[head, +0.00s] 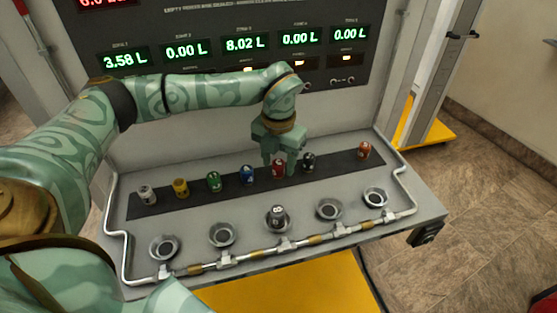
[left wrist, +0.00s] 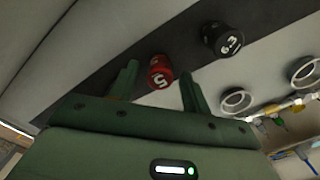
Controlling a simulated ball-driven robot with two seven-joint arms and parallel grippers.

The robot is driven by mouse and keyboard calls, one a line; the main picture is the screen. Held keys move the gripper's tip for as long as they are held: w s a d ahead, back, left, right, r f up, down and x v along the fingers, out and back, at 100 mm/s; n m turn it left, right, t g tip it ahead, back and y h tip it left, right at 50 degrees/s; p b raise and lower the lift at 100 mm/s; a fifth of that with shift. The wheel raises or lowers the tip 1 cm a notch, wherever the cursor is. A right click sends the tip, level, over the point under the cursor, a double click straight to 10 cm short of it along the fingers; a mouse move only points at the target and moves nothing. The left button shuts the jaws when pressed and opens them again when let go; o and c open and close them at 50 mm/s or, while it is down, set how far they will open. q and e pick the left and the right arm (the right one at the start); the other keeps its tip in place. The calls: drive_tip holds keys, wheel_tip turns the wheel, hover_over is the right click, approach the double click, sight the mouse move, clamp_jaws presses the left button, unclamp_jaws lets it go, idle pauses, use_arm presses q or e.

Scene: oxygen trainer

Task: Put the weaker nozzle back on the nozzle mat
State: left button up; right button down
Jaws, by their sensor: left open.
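My left gripper (head: 280,166) is open over the dark nozzle mat (head: 335,163). Its fingers stand on either side of a red nozzle marked 5 (left wrist: 160,74), with gaps beside it in the left wrist view. That red nozzle (head: 278,170) stands upright on the mat between the blue nozzle (head: 247,175) and a black nozzle (head: 308,162). The black one reads 6.3 in the left wrist view (left wrist: 222,38). A dark grey nozzle (head: 277,216) sits in the middle cup of the front row. My right gripper is out of view.
White (head: 147,194), yellow (head: 181,188) and green (head: 214,181) nozzles stand left on the mat; an orange-red one (head: 365,150) stands far right, past a bare stretch. The other cups look empty. A metal pipe (head: 250,256) edges the front. Displays read 3.58 L (head: 119,60) and 8.02 L (head: 244,44).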

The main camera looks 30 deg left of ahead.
sight(279, 162)
use_arm(q)
wheel_tip(279, 162, up, 12)
drive_tip(key=p, duration=0.2)
idle(0.4)
